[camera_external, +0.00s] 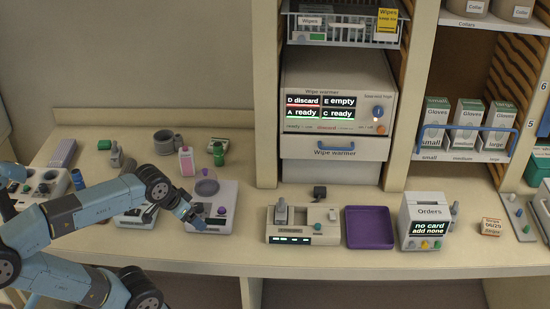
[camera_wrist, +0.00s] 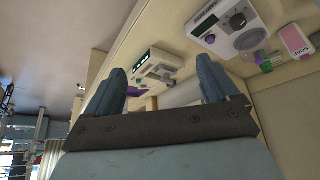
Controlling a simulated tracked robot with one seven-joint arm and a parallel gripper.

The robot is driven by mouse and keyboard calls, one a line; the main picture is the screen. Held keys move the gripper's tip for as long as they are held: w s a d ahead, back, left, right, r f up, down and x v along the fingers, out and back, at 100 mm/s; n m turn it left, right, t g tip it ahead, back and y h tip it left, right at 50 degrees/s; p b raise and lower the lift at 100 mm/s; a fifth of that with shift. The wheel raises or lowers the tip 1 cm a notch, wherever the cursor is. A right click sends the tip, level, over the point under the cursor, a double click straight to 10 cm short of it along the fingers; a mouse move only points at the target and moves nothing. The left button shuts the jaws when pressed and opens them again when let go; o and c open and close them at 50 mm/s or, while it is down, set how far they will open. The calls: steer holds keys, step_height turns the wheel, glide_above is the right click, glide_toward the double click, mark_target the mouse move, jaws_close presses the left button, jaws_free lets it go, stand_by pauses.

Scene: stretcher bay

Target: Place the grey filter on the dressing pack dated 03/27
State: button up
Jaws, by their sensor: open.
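My gripper (camera_external: 194,214) is at the front left of the counter, beside a white device with a purple dial. In the wrist view its two blue-grey fingers (camera_wrist: 160,85) are spread with nothing between them. No thing is clearly the grey filter: a grey ring-like cylinder (camera_external: 164,142) stands at the back left, and a small dark grey piece (camera_external: 319,191) stands behind the middle device. A small pack (camera_external: 491,228) with an orange-edged label lies at the right; its date seems to read 06/29. I cannot find a pack reading 03/27.
A purple tray (camera_external: 369,228) lies empty right of the middle device (camera_external: 296,226). The Orders box (camera_external: 425,222) reads "no card, add none". The wipe warmer (camera_external: 335,95) stands above the counter. A pink soap bottle (camera_external: 186,161) and a green bottle (camera_external: 218,153) stand behind my gripper.

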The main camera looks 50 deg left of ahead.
steer(key=w+a+r+n+g, duration=0.1)
steer(key=w+a+r+n, duration=0.1)
steer(key=w+a, duration=0.65)
steer(key=w+a+r+n+g, duration=0.2)
steer(key=w+a, duration=0.3)
steer(key=a, duration=0.6)
steer(key=n+h, duration=0.2)
steer(key=n, duration=0.3)
glide_above(124, 167)
steer(key=s+a, duration=0.1)
steer(key=s, duration=0.1)
step_height(124, 167, down, 14)
steer(key=shift+g, duration=0.4)
steer(key=x, duration=0.8)
steer(key=shift+s+a+f, duration=0.1)
steer(key=shift+f, duration=0.35)
steer(key=shift+a+x, duration=0.1)
steer(key=shift+x, duration=1.2)
steer(key=shift+a+x, duration=0.15)
steer(key=shift+x, duration=1.1)
steer(key=shift+c, duration=0.5)
